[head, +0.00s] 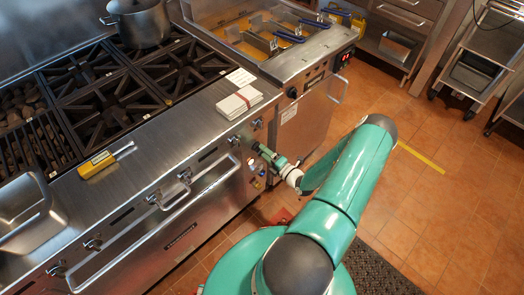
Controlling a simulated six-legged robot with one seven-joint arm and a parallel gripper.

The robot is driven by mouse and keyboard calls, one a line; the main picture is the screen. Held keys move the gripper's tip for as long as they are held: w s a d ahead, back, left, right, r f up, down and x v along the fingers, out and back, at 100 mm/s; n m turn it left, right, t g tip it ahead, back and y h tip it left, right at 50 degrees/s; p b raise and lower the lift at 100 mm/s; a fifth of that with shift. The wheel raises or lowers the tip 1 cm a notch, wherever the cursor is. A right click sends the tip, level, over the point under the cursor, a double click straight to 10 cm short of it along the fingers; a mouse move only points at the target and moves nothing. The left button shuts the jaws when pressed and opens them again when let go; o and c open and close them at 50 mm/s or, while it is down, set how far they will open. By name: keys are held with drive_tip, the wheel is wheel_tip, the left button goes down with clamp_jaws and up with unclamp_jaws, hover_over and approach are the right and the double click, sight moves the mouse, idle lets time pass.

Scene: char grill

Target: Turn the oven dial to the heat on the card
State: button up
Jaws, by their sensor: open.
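The oven front (180,235) runs along the left, with a long bar handle and several metal dials. One dial (257,124) is at the right end of the row, just above my gripper. Another dial (235,140) is just left of it. My gripper (262,149) is open, close to the panel's right end; I cannot tell whether it touches anything. More of the panel below it is partly hidden by my arm. A small white card (241,77) lies on the steel ledge; its writing is too small to read.
A banded stack of white cloths or papers (239,102) lies on the ledge beside the card. A yellow-handled tool (97,165) lies further left. A pot (139,22) stands on the burner grates. A fryer (275,40) adjoins on the right. The tiled floor at right is open.

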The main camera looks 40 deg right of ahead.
drive_tip(key=s, duration=1.1)
drive_tip(key=shift+d, duration=0.15)
drive_tip(key=shift+s, duration=0.15)
